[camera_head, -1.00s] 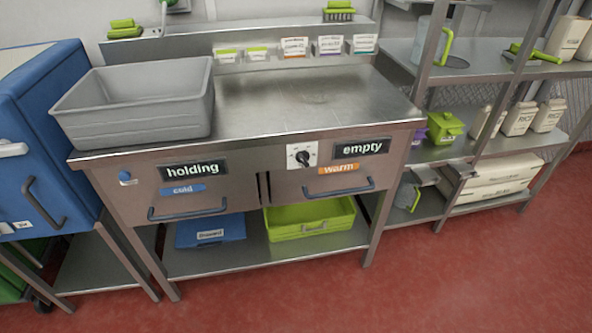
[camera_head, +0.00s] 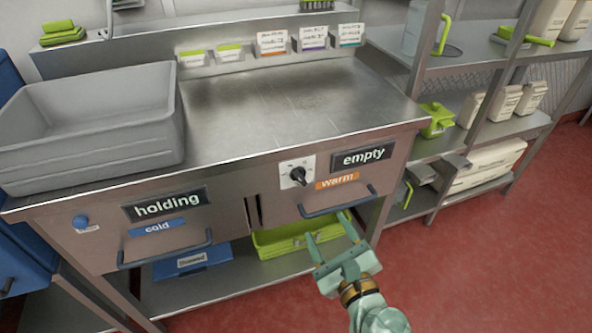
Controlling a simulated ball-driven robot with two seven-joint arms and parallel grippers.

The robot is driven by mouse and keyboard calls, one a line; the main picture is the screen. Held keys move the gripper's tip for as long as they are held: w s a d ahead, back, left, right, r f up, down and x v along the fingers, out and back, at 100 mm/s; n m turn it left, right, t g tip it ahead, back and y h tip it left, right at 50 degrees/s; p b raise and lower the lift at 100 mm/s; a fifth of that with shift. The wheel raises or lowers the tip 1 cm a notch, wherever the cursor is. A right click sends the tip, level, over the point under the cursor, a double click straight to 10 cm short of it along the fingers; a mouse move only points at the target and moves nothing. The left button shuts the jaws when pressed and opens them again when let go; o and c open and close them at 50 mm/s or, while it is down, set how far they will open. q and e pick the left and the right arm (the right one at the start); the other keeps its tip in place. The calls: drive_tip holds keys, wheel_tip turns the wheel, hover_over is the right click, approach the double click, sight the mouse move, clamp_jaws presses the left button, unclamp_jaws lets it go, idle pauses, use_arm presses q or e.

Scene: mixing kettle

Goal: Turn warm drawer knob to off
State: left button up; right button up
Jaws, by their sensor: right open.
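The warm drawer (camera_head: 285,208) has an orange "warm" label (camera_head: 337,180), a black "empty" sign (camera_head: 363,157) and a dark bar handle (camera_head: 338,205). The drawer looks shut. My right gripper (camera_head: 328,227) is open and empty, in front of and below the warm drawer handle, apart from the knob. The small marks on the knob plate are too small to read. My left gripper is not in view.
A grey tub (camera_head: 88,120) stands on the counter's left. The cold drawer (camera_head: 225,223) with its bar handle and blue knob (camera_head: 81,221) is at left. A green tray (camera_head: 283,238) and blue box (camera_head: 195,259) lie on the lower shelf. Shelving stands at right; red floor is clear.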

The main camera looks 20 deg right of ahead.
sight(302, 181)
drive_tip(key=w, duration=0.4)
drive_tip(key=w+b, duration=0.1)
drive_tip(key=w, duration=0.9)
drive_tip(key=shift+a+f, duration=0.1)
drive_tip(key=shift+a, duration=0.15)
clamp_jaws()
